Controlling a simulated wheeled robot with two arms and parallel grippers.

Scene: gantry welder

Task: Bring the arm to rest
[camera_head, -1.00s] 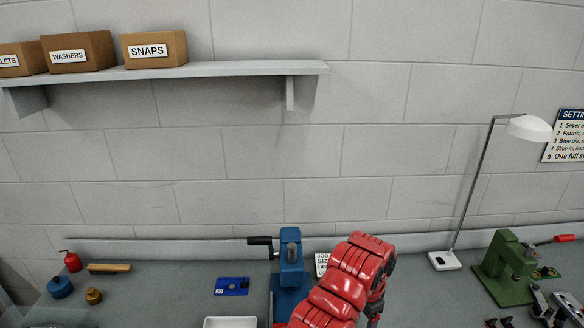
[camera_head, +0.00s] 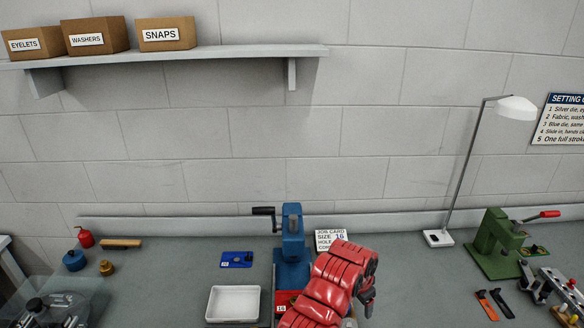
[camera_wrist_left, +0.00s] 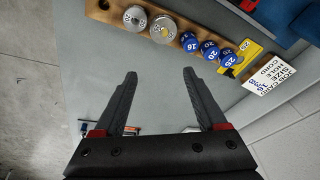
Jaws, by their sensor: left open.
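My left arm (camera_head: 330,290) is red and reaches over the bench in front of the blue hand press (camera_head: 292,245). Its dark left gripper (camera_head: 368,303) shows only in part at the arm's right side in the head view. In the left wrist view the two fingers of the left gripper (camera_wrist_left: 160,58) stand wide apart with nothing between them. Grey bench surface shows behind them. My right gripper is in neither view.
A job card (camera_head: 331,239) stands behind the arm. A white tray (camera_head: 233,304) and a blue card (camera_head: 236,260) lie left of the press. A green press (camera_head: 492,245) and a lamp (camera_head: 438,238) stand at right. The wrist view shows a wooden rack (camera_wrist_left: 172,37) with dies.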

